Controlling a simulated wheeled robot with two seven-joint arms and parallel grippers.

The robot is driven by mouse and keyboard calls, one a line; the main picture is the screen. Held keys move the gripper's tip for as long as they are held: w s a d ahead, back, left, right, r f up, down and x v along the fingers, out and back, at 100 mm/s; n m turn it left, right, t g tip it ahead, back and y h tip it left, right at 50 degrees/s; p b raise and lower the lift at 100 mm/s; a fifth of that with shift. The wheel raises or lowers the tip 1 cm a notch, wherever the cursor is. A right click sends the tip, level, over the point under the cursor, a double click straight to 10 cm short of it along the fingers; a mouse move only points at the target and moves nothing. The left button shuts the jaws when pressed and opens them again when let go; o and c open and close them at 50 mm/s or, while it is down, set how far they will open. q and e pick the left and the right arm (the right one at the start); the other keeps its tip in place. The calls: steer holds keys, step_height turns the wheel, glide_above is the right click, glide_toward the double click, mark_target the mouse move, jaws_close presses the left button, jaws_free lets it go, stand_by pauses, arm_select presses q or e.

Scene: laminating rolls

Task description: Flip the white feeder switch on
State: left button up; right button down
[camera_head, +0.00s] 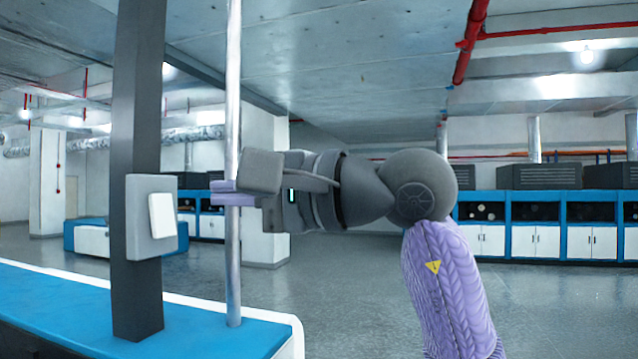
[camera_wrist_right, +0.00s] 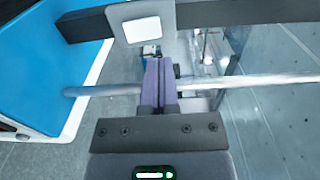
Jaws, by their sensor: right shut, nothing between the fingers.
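The white feeder switch (camera_head: 162,216) is a white rocker on a grey box (camera_head: 141,238) fixed to a dark upright post (camera_head: 137,80). It also shows in the right wrist view (camera_wrist_right: 142,30), beyond the fingertips. My right gripper (camera_head: 213,193) is shut and empty, with its purple fingers pointing left toward the switch box. The fingertips are a short way right of the box and look apart from it. The right wrist view shows the two fingers (camera_wrist_right: 159,72) pressed together. My left gripper is in neither view.
A thin silver pole (camera_head: 233,270) stands close to my right gripper's fingers. The blue bench top (camera_head: 65,315) with a white edge lies below the post. Blue and white cabinets (camera_head: 535,225) stand far back at the right. Open floor lies between.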

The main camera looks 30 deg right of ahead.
steer(key=b+v, duration=0.1)
steer(key=v, duration=0.6)
steer(key=shift+r, duration=0.4)
steer(key=shift+d, duration=0.1)
